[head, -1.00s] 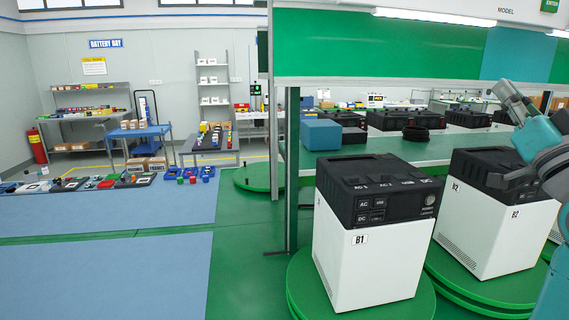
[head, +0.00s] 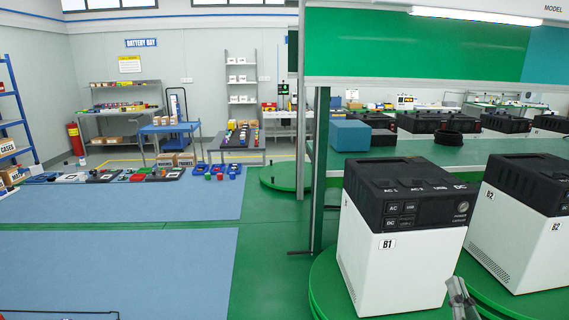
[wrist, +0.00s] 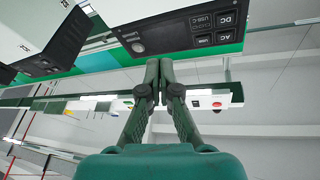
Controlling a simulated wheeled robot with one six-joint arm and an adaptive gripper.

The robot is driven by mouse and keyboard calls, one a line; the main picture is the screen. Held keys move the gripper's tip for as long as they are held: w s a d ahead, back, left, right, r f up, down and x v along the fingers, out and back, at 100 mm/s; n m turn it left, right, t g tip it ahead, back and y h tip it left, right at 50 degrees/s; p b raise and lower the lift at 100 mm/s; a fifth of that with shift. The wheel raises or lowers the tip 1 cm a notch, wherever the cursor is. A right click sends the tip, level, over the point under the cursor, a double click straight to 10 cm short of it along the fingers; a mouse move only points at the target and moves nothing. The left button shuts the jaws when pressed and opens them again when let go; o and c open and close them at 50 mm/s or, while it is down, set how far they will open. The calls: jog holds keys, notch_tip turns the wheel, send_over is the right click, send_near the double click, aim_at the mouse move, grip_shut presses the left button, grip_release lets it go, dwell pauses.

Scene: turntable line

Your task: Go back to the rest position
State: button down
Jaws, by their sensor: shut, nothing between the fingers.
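My gripper (wrist: 158,82) shows in the wrist view with its two dark green fingers together and nothing between them. Beyond the fingertips, the wrist view shows the dark front panel (wrist: 187,35) of a power unit upside down; a gap or contact with it cannot be told. In the head view a grey end piece of my arm (head: 460,295) shows at the bottom right, in front of unit B1. Unit B1 (head: 400,262) is a white box with a black top, upright on a green turntable (head: 325,285). The rest of my arm is out of the head view.
Unit B2 (head: 510,240) stands to the right of B1. Behind them is a green bench (head: 440,150) with several black units and a blue box (head: 350,135). Blue floor mats (head: 110,270) lie at the left, the nearer one mostly clear. A blue trolley (head: 170,128) stands farther back.

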jog(key=s+a+f+n+g+y, duration=0.1)
jog(key=s+a+f+g, duration=0.1)
jog(key=s+a+f, duration=0.5)
jog(key=s+a+f+n+g, duration=0.1)
jog(key=s+a+f, duration=0.2)
jog(key=s+f, duration=0.7)
jog(key=s+a+f+n+g+y, duration=0.1)
jog(key=s+a+f+n, duration=0.1)
jog(key=s, duration=0.9)
jog(key=s+a+f+n+g+y, duration=0.2)
jog(key=s+a+f, duration=0.1)
jog(key=s, duration=0.7)
jog(key=shift+s+a+f, duration=0.35)
jog(key=shift+s+a, duration=0.05)
jog(key=shift+a, duration=0.1)
